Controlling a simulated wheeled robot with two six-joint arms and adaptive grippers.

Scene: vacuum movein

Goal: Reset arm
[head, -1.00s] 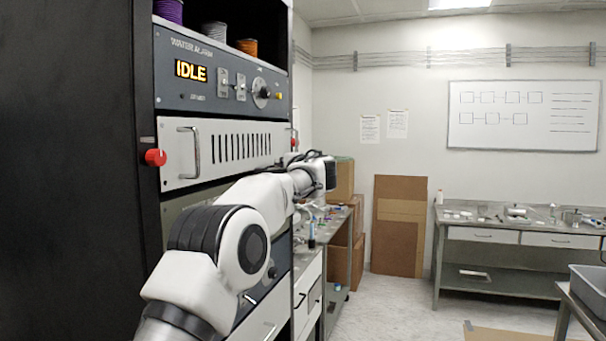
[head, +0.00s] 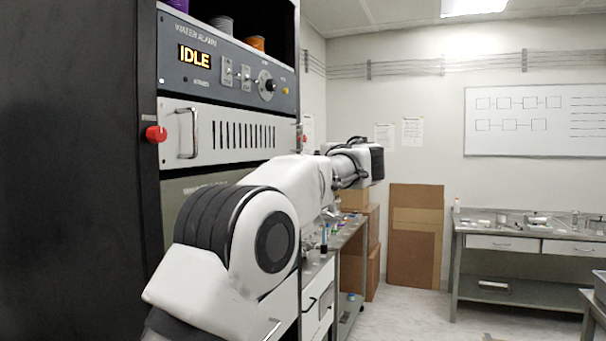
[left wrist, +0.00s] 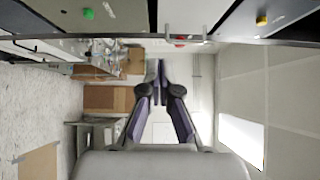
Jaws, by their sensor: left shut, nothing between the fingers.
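My left arm comes in from the lower left of the head view and reaches out in front of the rack's right side. Its wrist is at the right end of the arm, and its fingers cannot be made out in that view. In the left wrist view my left gripper (left wrist: 157,85) is shut, with its fingertips together and nothing between them. It is in free air, with the room behind it. My right gripper is in neither view.
The equipment rack (head: 228,75) with an IDLE display and a red knob (head: 155,134) stands close at left. A cluttered bench (head: 350,232), boxes (head: 372,245) and a brown board (head: 416,235) lie beyond. A steel table (head: 540,240) stands at right. Open floor shows between.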

